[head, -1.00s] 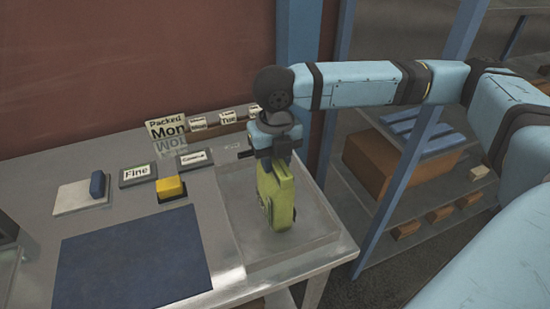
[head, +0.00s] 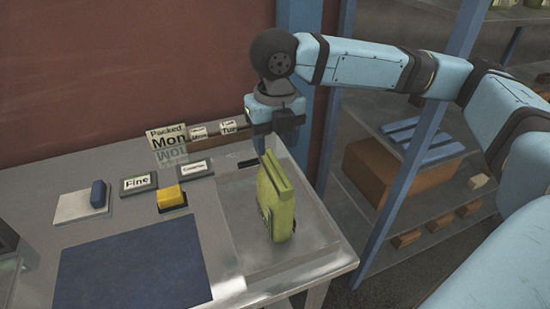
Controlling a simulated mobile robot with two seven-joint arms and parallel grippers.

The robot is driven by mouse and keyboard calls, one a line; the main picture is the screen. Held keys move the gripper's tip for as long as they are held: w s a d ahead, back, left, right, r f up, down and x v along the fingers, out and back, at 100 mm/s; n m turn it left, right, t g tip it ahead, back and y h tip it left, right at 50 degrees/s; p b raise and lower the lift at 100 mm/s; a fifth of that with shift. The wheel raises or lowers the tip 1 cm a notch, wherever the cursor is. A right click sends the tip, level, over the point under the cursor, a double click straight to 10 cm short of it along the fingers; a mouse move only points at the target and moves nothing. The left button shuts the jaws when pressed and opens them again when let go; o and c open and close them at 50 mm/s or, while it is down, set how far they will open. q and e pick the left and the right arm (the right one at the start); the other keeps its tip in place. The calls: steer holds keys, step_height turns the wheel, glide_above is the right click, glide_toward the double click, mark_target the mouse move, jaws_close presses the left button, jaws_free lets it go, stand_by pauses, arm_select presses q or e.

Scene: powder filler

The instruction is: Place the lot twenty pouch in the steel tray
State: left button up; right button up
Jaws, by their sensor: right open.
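A green pouch (head: 278,203) stands upright in the steel tray (head: 310,256) at the right end of the bench. Its lot marking cannot be read from here. My right gripper (head: 273,143) is open and empty just above and behind the pouch's top edge, apart from it as far as I can tell. My left gripper is not in view.
A dark blue mat (head: 132,268) lies on the bench at the front left. Behind it are a yellow block (head: 170,196), the Fine plate (head: 137,184), a white pad with a blue piece (head: 80,206) and a Packed Mon sign (head: 167,142). A blue rack post stands right of the bench.

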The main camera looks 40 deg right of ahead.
step_height(320, 180, up, 4)
steer(key=shift+r, duration=0.1)
stand_by(0.6)
steer(key=shift+s, duration=0.1)
